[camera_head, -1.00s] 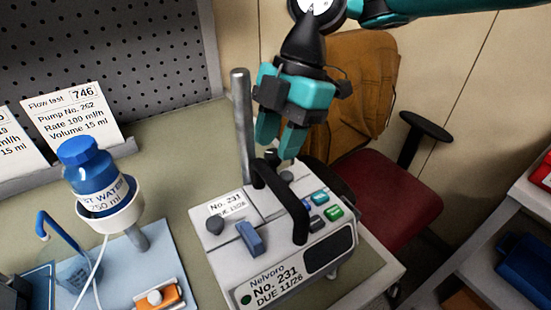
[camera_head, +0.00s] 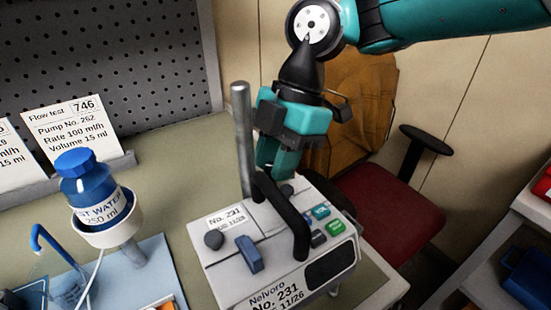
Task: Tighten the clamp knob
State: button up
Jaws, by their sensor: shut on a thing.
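The white infusion pump (camera_head: 225,262), labelled Nelvoro No. 231, stands on the bench beside a grey metal pole (camera_head: 242,140). Its black carry handle (camera_head: 285,215) arches over the top. My gripper (camera_head: 278,168) points down at the back of the pump, just right of the pole. Its teal fingers are closed together on the clamp knob there. The knob itself is hidden behind the fingers and the handle.
A blue bottle (camera_head: 88,182) sits in a white holder left of the pump. Flow test cards (camera_head: 80,135) lean at the pegboard. A red chair (camera_head: 400,205) stands behind right. The bench between bottle and pump is clear.

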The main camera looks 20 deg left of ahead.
jog(key=shift+d+m+t+y+b, duration=0.1)
jog(key=shift+m+t+y+b, duration=0.45)
jog(key=shift+m, duration=0.8)
jog(key=shift+m+t+y+b, duration=0.15)
jog(key=shift+m+y+b, duration=0.2)
jog(key=shift+m+b, duration=0.7)
jog(key=shift+m+p, duration=0.3)
jog(key=shift+m, duration=0.1)
jog(key=o, duration=0.7)
jog(key=shift+c, duration=0.2)
jog(key=shift+r, duration=0.1)
jog(key=p+v, duration=0.6)
jog(key=v, duration=1.1)
jog(key=shift+s+r, duration=0.1)
jog(key=shift+r, duration=0.05)
